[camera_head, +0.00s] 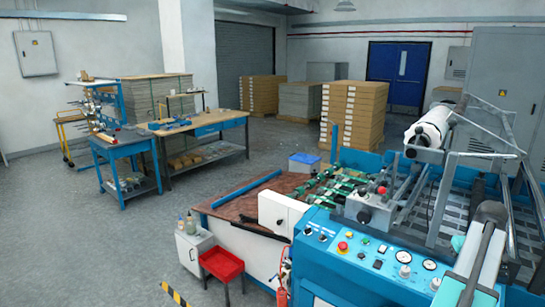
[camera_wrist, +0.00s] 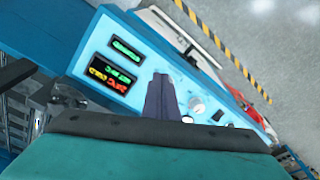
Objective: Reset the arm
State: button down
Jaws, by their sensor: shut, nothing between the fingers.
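My gripper (camera_wrist: 161,84) shows in the wrist view as a dark, narrow pair of fingers pressed together, with nothing held between them. It points over the light blue control panel (camera_wrist: 178,72) of the laminating machine. Whether the fingertips touch the panel or hover above it cannot be told from this angle. In the head view the same blue panel (camera_head: 325,259) is at the lower right, with gauges, knobs and a red stop button. I cannot make out the gripper's fingers in the head view.
A white roll (camera_head: 432,125) sits on the machine's frame at the right. A red tray (camera_head: 221,264) stands at the machine's left end. A blue-framed workbench (camera_head: 206,124) and stacked brown boxes (camera_head: 351,112) are farther back. Grey floor (camera_head: 80,245) at left is open.

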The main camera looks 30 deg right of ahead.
jog(key=w+a+f+n+g+y+b, duration=0.1)
jog(key=w+a+f+n, duration=0.1)
jog(key=w+a+f, duration=0.7)
jog(key=w+a+f+n+y+b, duration=0.1)
jog(key=w+a+f+n+b, duration=0.1)
jog(key=w+a+f, duration=0.6)
jog(key=w+a+f+n+g+y+b, duration=0.1)
jog(key=w+a+f, duration=0.2)
jog(key=a+f, duration=0.3)
jog(key=w+a+f+n+g, duration=0.1)
jog(key=w+a+f, duration=0.25)
jog(key=a, duration=0.35)
jog(key=w+a+f+n+y+b, duration=0.1)
jog(key=w+a+f+n, duration=0.1)
jog(key=a+f, duration=0.4)
jog(key=s+a+f+n+g+b, duration=0.1)
jog(key=s+a+f+g, duration=0.15)
jog(key=a+f, duration=0.65)
jog(key=s+a+f+n+g+b, duration=0.1)
jog(key=s+a+f, duration=0.35)
jog(key=a, duration=0.85)
jog(key=s+a+f+m+h, duration=0.1)
jog(key=s+a+f, duration=0.4)
jog(key=s, duration=0.2)
jog(key=s+a+f+m+h+b, duration=0.1)
jog(key=s+a+f, duration=0.3)
jog(key=s, duration=0.4)
jog(key=shift+s+a+f+g+h+b, duration=0.3)
jog(key=shift+a+f+g+h, duration=0.1)
jog(key=shift+h, duration=0.1)
